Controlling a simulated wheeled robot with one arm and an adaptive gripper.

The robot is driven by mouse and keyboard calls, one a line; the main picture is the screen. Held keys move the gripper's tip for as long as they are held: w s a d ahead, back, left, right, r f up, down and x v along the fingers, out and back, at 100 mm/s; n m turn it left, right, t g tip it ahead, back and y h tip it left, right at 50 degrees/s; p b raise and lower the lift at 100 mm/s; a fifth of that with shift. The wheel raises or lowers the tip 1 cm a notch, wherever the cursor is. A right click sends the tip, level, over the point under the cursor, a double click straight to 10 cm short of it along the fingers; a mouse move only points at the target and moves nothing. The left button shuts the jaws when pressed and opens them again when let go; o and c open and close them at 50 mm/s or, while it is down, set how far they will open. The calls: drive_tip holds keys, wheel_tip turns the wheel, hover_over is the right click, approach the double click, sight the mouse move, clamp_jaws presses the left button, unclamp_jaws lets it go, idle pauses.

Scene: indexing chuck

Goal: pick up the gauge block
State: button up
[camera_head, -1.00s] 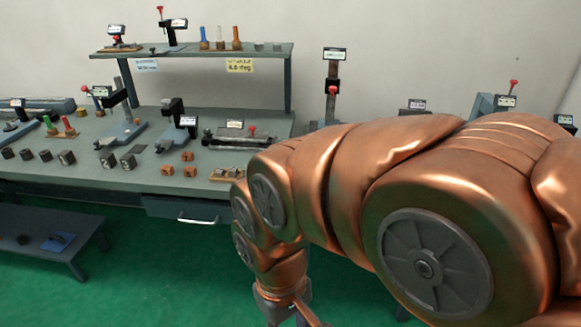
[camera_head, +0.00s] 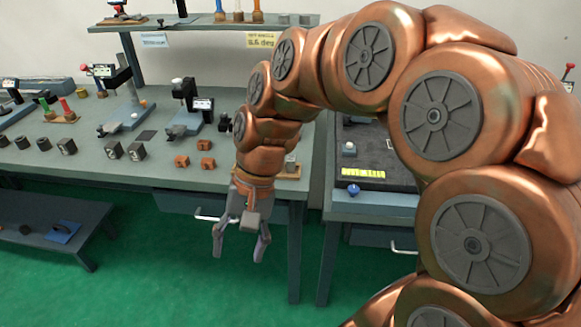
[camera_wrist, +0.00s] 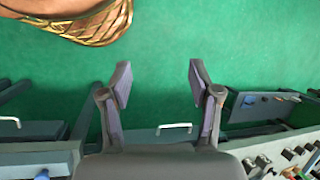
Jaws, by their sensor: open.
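My gripper (camera_head: 240,243) hangs in front of the bench's front edge, above the green floor, fingers pointing down. It also shows in the wrist view (camera_wrist: 160,84), its two fingers spread with nothing between them. I cannot tell for sure which piece is the gauge block. Small dark metal blocks (camera_head: 113,149) stand on the bench to the left of the gripper, apart from it. My forearm hides part of the bench's right end.
The grey bench (camera_head: 95,173) holds several gauges and stands, with a shelf (camera_head: 200,20) behind. A second bench (camera_head: 375,205) with a dark mat and blue knob is at the right. A low table (camera_head: 75,208) stands at lower left. The green floor (camera_head: 180,285) is clear.

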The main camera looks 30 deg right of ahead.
drive_tip(key=w+d+m+t+y+b, duration=0.2)
drive_tip(key=w+d+m+y, duration=0.3)
drive_tip(key=w, duration=0.6)
drive_tip(key=m+t+b, duration=0.3)
drive_tip(key=m+t, duration=0.6)
drive_tip(key=m, duration=0.7)
approach(292, 158)
drive_tip(key=w, duration=0.2)
drive_tip(key=shift+g+y, duration=0.3)
drive_tip(key=shift+s+f+p+x, duration=0.15)
drive_tip(key=shift+p+x, duration=0.1)
drive_tip(key=shift+x, duration=1.05)
drive_tip(key=shift+s+f+p+x, duration=0.1)
drive_tip(key=shift+p+x, duration=0.1)
drive_tip(key=shift+x, duration=1.1)
drive_tip(key=shift+s+p+x, duration=0.15)
drive_tip(key=shift+p+x, duration=0.1)
drive_tip(key=shift+x, duration=1.1)
drive_tip(key=shift+a, duration=0.2)
clamp_jaws()
